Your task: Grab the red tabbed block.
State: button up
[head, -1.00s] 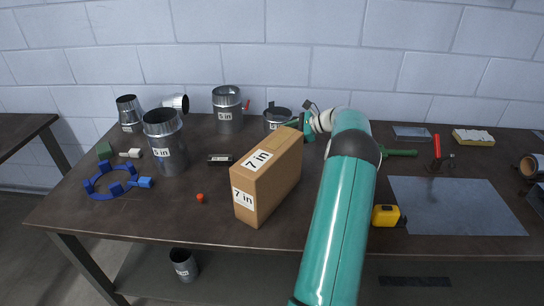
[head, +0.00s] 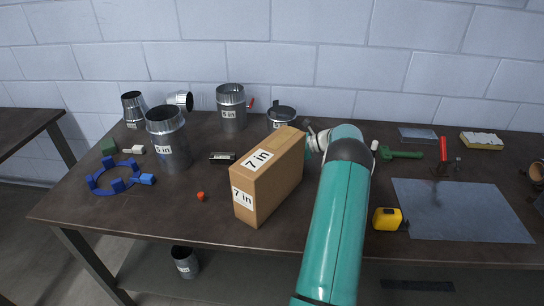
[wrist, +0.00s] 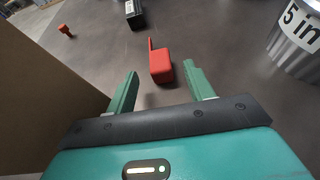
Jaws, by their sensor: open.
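The red tabbed block (wrist: 161,67) lies on the dark table in the wrist view, its thin tab pointing away from me. My gripper (wrist: 160,82) is open, with one green finger on each side of the block's near part in the picture. The block appears just beyond or between the fingertips; I cannot tell the exact depth. Nothing is held. In the head view the block and my fingers are hidden behind the cardboard box.
The tall cardboard box (head: 268,178) stands close on the left of my gripper in the wrist view (wrist: 45,95). A 5 in metal duct (wrist: 297,38) stands at right. A small red-orange piece (head: 201,196) and a black labelled block (head: 222,157) lie left of the box.

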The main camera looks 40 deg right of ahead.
jog(key=x, duration=0.4)
jog(key=shift+w+a+f, duration=0.1)
jog(key=shift+w, duration=0.05)
jog(key=c, duration=1.1)
